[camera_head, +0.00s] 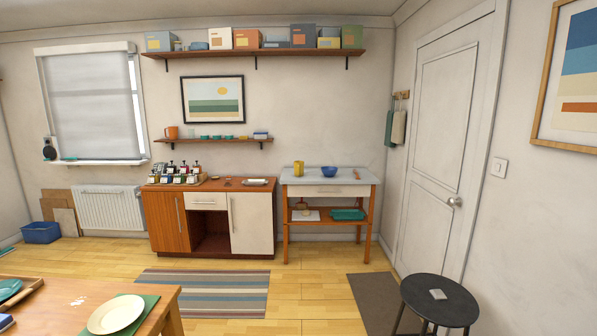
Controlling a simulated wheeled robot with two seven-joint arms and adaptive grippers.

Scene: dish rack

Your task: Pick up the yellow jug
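The yellow jug (298,169) stands upright on the left part of the grey top of the side table (345,180), against the far wall. It is small in the head view, and I cannot make out its handle clearly. A blue bowl (329,171) sits to its right on the same top. Neither of my grippers shows in the head view, and nothing is seen touching the jug.
A wooden cabinet (168,222) with several bottles on top stands left of the side table. A striped rug (205,291) lies on open floor. A dining table (150,318) is at the near left, a black stool (440,300) at the near right.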

